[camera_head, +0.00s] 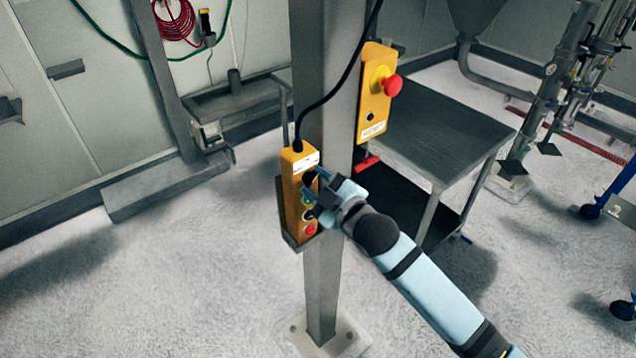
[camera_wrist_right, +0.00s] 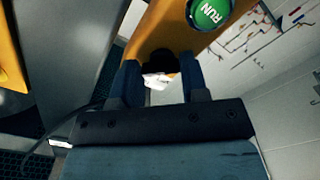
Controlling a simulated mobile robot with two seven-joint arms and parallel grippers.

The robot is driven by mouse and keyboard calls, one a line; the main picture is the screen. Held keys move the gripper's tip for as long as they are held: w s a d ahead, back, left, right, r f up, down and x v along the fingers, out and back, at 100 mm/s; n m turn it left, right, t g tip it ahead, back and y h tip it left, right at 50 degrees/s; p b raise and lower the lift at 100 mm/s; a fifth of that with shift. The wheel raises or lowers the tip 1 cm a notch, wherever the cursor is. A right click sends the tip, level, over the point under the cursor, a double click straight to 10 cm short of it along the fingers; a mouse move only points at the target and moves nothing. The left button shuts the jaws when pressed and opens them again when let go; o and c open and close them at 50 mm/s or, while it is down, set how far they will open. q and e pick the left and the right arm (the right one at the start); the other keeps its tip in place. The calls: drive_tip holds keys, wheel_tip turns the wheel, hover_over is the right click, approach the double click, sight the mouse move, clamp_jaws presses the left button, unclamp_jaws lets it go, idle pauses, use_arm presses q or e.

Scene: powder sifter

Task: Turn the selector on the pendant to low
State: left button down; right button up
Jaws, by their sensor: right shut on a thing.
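The yellow pendant (camera_head: 298,166) hangs on the grey post in the head view, with a black cable from its top. It carries a green button and a red button below the selector. My right gripper (camera_head: 311,184) is at the pendant's upper front. In the right wrist view, the pendant (camera_wrist_right: 165,28) shows a green RUN button (camera_wrist_right: 209,11). The black selector knob (camera_wrist_right: 162,63) sits between the fingers of my right gripper (camera_wrist_right: 162,76), which are shut on it. The knob's pointing direction and the low mark cannot be made out. My left gripper is not in view.
A second yellow box (camera_head: 374,105) with a red mushroom button (camera_head: 392,85) is fixed to the post (camera_head: 322,270), right of and above the pendant. A grey table (camera_head: 440,120) stands behind.

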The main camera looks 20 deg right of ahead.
drive_tip(key=o, duration=0.9)
drive_tip(key=shift+o, duration=0.2)
drive_tip(key=b+v, duration=0.3)
drive_tip(key=v, duration=1)
drive_tip(key=shift+s+b, duration=0.35)
drive_tip(key=shift+s, duration=0.05)
drive_tip(key=shift+d, duration=0.1)
drive_tip(key=s+f+m+g+h, duration=0.1)
drive_tip(key=s+f+m+g, duration=0.2)
drive_tip(key=f, duration=1.2)
drive_tip(key=s+a+f+m+g+h, duration=0.1)
drive_tip(key=s+f+m, duration=0.5)
drive_tip(key=f, duration=0.9)
drive_tip(key=s+g+h, duration=0.1)
drive_tip(key=s+g, duration=0.1)
drive_tip(key=s, duration=0.1)
drive_tip(key=shift+a+f+m, duration=0.35)
drive_tip(key=shift+m, duration=0.05)
